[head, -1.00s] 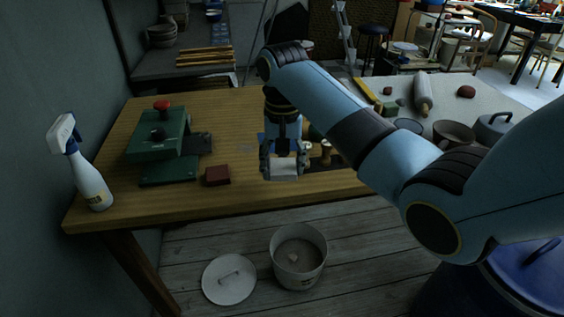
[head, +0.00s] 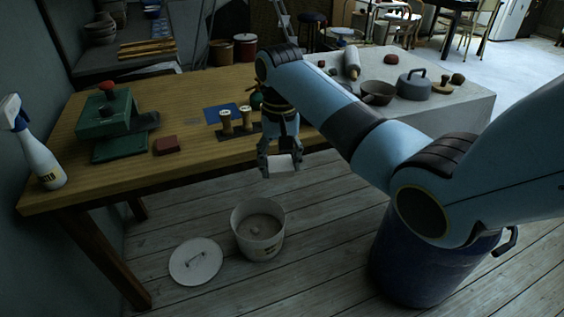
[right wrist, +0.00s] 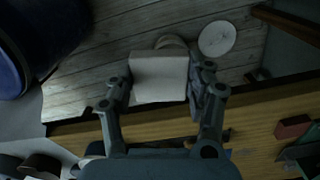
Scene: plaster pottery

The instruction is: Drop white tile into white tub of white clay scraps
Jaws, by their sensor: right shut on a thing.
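My right gripper (head: 281,166) is shut on a white tile (head: 284,163), held in the air just off the table's front edge. In the right wrist view the tile (right wrist: 158,78) sits flat between the two fingers of the gripper (right wrist: 158,92). The white tub (head: 248,248) stands on the floor below, a little left of the tile in the head view, with pale scraps (head: 258,226) inside. In the right wrist view the tile hides most of the tub; part of its rim (right wrist: 172,41) shows. My left gripper is not in view.
A white lid (head: 196,261) lies on the floor left of the tub. The wooden table (head: 95,182) holds a green press (head: 105,117), a dark red block (head: 167,145), wooden spools (head: 226,122) and a spray bottle (head: 40,160). A blue barrel (head: 415,265) stands at right.

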